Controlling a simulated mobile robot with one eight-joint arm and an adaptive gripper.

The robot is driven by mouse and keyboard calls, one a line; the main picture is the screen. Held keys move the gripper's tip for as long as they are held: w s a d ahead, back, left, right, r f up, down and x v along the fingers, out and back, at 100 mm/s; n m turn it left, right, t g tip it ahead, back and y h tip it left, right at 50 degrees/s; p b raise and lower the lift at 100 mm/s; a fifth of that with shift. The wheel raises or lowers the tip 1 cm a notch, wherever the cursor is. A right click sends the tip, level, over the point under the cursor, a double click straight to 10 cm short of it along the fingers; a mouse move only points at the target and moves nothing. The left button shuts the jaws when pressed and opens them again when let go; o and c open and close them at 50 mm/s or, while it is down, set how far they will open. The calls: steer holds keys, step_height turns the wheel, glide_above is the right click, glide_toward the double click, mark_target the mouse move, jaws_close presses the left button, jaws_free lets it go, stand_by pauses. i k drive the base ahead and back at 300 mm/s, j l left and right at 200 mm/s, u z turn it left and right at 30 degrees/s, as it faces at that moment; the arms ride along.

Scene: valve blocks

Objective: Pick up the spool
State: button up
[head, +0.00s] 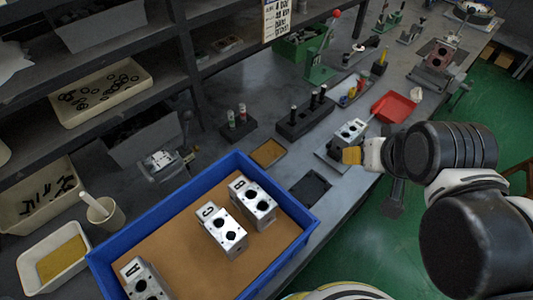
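I cannot tell for sure which part is the spool. A long dark holder (304,120) stands mid-bench with several upright black, spool-like cylinders in it. A second dark holder (238,125) to its left has two upright pieces with coloured bands. My gripper (350,155) reaches in from the right, its yellow-orange end low beside a silver valve block (351,129) on a dark plate. It is right of and nearer than the long holder, apart from the cylinders. Its finger gap is hidden, and no held object shows.
A blue tray (262,178) at the front holds three silver valve blocks. A red tray (394,107) lies behind my gripper. A green lever press (320,62) stands behind the long holder. A shelf rises at left; the bench edge drops to green floor at right.

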mark_target(324, 88)
steer(key=i+l+u, duration=0.35)
steer(key=l, duration=0.3)
steer(key=i+l+u, duration=0.4)
steer(key=l, duration=0.3)
